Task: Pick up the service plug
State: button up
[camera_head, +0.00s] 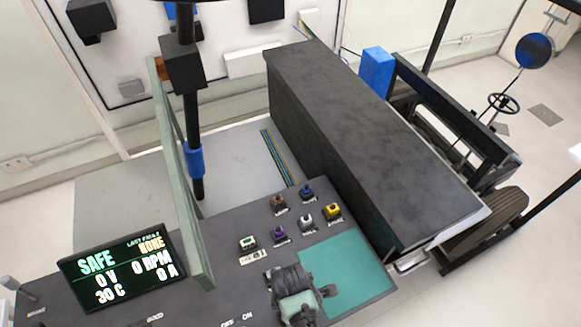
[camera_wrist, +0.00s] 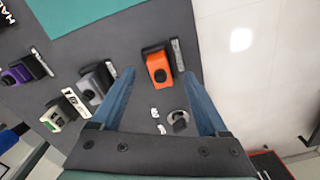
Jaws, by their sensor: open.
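The orange block appears between the fingertips; nothing is held. I cannot tell the height of the fingers above it. In the head view I cannot make out the orange block or the fingertips.
A grey plug (camera_wrist: 96,84), a green-and-white one (camera_wrist: 53,118) and a purple one (camera_wrist: 22,72) stand left of my fingers. A grey round part (camera_wrist: 179,119) lies between the fingers. A display (camera_head: 120,268) reads SAFE, 0 V.

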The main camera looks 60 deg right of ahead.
jog(key=shift+f, duration=0.75)
grip_shut()
